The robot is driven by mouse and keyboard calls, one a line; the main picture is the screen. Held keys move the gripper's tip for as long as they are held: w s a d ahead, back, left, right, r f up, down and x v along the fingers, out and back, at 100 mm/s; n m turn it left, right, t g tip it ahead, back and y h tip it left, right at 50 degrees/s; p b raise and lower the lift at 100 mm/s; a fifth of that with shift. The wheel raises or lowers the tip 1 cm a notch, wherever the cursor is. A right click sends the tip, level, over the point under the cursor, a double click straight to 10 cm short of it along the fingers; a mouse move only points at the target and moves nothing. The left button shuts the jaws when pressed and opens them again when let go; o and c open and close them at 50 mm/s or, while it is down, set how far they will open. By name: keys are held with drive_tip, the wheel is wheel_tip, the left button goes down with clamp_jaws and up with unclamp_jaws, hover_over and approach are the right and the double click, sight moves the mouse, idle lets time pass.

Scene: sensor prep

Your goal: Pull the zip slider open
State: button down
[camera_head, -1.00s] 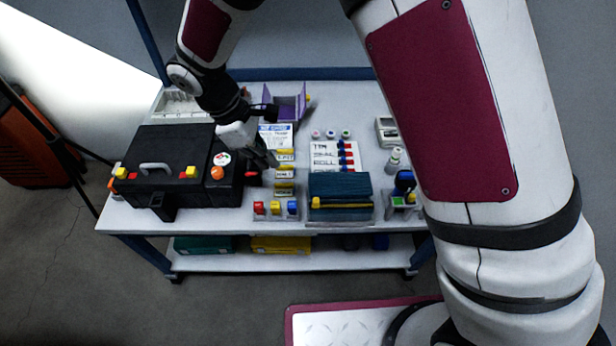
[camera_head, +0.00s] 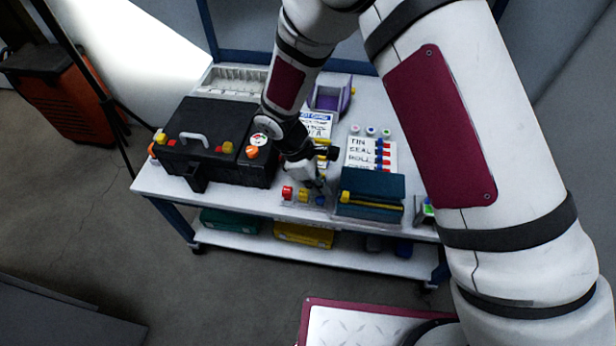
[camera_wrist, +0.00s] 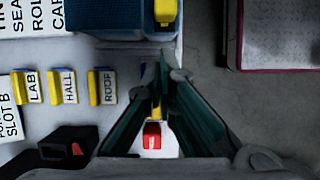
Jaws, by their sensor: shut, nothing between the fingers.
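A dark teal pouch (camera_head: 371,184) lies near the front edge of the table, with a yellow strip (camera_head: 358,198) along its near side. In the wrist view the pouch (camera_wrist: 105,14) is at the top, cut off by the frame, and the yellow piece (camera_wrist: 165,9) shows at its right edge. I cannot tell which part is the zip slider. My gripper (camera_head: 322,189) is just left of the pouch, over the coloured blocks. In the wrist view its fingertips (camera_wrist: 166,62) are together and empty, just short of the pouch.
A red block (camera_head: 287,192) and a yellow block (camera_head: 303,195) stand left of my gripper. Label cards reading LAB, HALL and ROOF (camera_wrist: 108,87) lie beside it. A black case (camera_head: 205,145) is at the left, a lettered card (camera_head: 362,153) behind the pouch.

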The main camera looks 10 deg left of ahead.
drive_tip(key=shift+d, duration=1.05)
drive_tip(key=d, duration=1.4)
drive_tip(key=shift+s+p, duration=0.3)
drive_tip(key=shift+p, duration=0.05)
drive_tip(key=shift+a, duration=0.1)
